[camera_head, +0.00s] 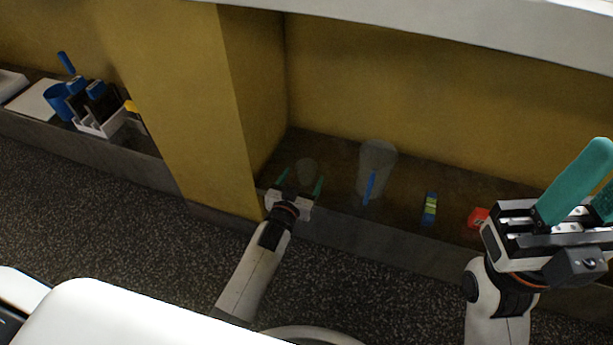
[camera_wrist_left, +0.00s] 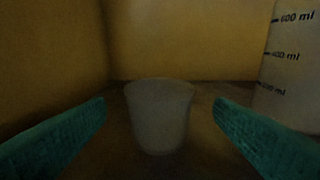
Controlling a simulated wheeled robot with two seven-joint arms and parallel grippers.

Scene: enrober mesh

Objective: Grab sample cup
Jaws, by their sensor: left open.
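The sample cup (camera_head: 307,170) is a small, translucent, open-topped cup standing upright on the dark ledge, near the yellow corner. In the left wrist view the cup (camera_wrist_left: 160,118) is in the centre. My left gripper (camera_head: 301,181) is open, with its green fingers on either side of the near part of the cup's space. In the left wrist view the fingers of my left gripper (camera_wrist_left: 160,125) show a gap to the cup on both sides. My right gripper (camera_head: 597,178) is raised at the right edge, its green fingers apart and partly cut off by the frame.
A tall translucent measuring beaker (camera_head: 378,165) stands right of the cup; its ml marks show in the left wrist view. A blue stick (camera_head: 369,188), a striped block (camera_head: 429,208) and a red item (camera_head: 478,217) lie farther right. A yellow pillar (camera_head: 195,110) stands left.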

